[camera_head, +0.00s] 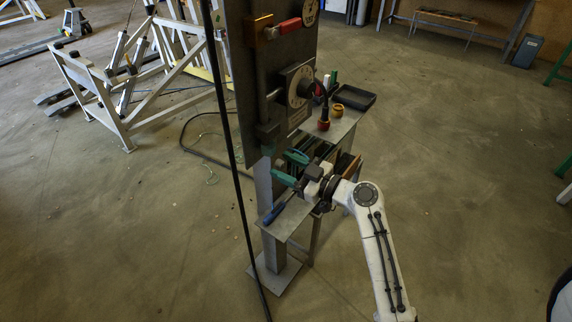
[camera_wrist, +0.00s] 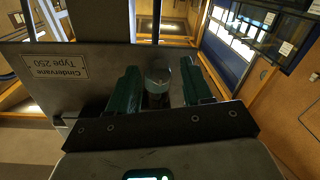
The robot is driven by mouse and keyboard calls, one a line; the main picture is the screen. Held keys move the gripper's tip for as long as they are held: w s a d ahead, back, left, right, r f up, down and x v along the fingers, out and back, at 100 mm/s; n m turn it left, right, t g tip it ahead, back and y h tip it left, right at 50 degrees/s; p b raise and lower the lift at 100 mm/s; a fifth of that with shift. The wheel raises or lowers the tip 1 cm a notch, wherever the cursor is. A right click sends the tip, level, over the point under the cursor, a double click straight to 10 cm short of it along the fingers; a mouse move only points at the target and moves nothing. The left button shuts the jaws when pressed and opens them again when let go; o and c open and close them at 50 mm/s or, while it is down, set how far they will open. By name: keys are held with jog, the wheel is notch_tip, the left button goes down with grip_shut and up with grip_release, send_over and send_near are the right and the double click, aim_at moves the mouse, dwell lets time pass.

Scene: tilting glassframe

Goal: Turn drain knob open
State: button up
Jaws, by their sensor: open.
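My gripper (camera_head: 287,167) has green fingers and is open, low beside the upright grey panel (camera_head: 240,90). In the wrist view my gripper (camera_wrist: 160,72) has one finger on each side of a rounded grey knob-like part (camera_wrist: 158,77). This may be the drain knob; its markings and setting do not show. A gap shows between it and the right finger; contact on the left is unclear. In the head view the fingers and the panel edge hide this spot.
The panel carries a brass block (camera_head: 260,31) with a red handle (camera_head: 290,25) and a round dial (camera_head: 299,87). A narrow shelf (camera_head: 276,230) holds a blue-handled tool (camera_head: 277,212). A black tray (camera_head: 354,97) is behind. A dark cable (camera_head: 232,150) hangs in front.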

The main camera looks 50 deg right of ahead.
jog(key=shift+w, duration=0.15)
jog(key=shift+c, duration=0.3)
grip_shut()
jog(key=shift+m, duration=0.4)
jog(key=m+b, duration=0.1)
jog(key=m, duration=0.1)
jog(key=shift+f+m, duration=0.1)
jog(key=shift+m, duration=0.3)
jog(key=m, duration=0.5)
jog(key=shift+m, duration=0.3)
jog(key=m, duration=0.2)
jog(key=m+p, duration=0.1)
jog(key=m, duration=0.1)
jog(key=shift+m+t+h, duration=0.3)
jog(key=shift+m, duration=0.1)
jog(key=shift+m+p, duration=0.85)
jog(key=shift+m, duration=1.45)
